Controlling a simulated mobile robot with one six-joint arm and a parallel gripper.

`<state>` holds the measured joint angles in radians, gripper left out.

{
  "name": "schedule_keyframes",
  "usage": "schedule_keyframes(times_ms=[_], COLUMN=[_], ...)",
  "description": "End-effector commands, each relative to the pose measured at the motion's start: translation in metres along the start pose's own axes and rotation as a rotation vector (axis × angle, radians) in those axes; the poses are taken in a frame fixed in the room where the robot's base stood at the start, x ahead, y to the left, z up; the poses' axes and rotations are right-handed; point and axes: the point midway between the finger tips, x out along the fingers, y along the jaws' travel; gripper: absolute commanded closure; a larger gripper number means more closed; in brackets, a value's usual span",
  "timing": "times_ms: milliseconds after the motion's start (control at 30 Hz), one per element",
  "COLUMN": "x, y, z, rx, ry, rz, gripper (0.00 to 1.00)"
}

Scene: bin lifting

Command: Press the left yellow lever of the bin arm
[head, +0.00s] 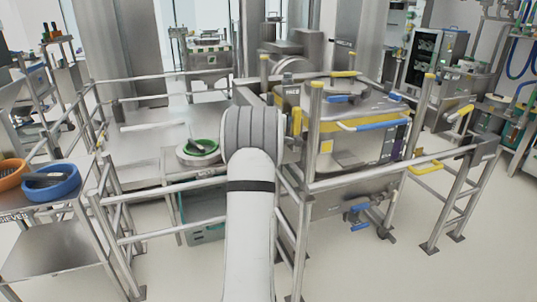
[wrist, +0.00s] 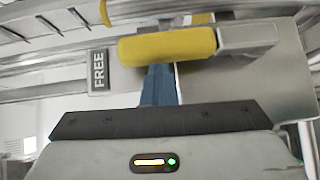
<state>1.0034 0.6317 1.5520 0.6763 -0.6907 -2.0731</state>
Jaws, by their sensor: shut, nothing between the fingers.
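In the wrist view a yellow lever (wrist: 167,46) with a padded, rounded grip lies across the upper middle, joined to a grey metal arm on its right. My gripper (wrist: 158,72) is shut, a narrow blue finger shape pointing up at the lever's underside. Its tip meets or passes behind the lever's lower edge; I cannot tell whether they touch. In the head view my white arm reaches forward and hides the gripper. A small yellow part (head: 296,121) shows just right of my arm; I cannot tell whether it is the same lever.
A dark "FREE" label (wrist: 98,71) sits left of the lever. In the head view a steel bin (head: 365,147) with a blue handle stands right of my arm behind metal railings (head: 375,173). A cart with a blue bowl (head: 50,187) stands left. Floor is open at the lower right.

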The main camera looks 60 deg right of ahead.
Motion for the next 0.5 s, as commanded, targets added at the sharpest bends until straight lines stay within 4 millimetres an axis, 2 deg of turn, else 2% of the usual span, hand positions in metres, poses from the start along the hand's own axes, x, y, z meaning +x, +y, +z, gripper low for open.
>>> schedule_keyframes(times_ms=[100, 267, 367, 500], x=[0.0, -0.014, -0.03, -0.063], y=[0.002, 0.004, 0.004, -0.002], z=[0.003, -0.009, -0.021, -0.019], rx=[0.002, 0.0, -0.001, -0.001], ry=[-0.007, -0.002, 0.001, -0.002], rz=[0.004, 0.003, 0.002, 0.002], gripper=[1.0, 1.0, 1.0, 1.0])
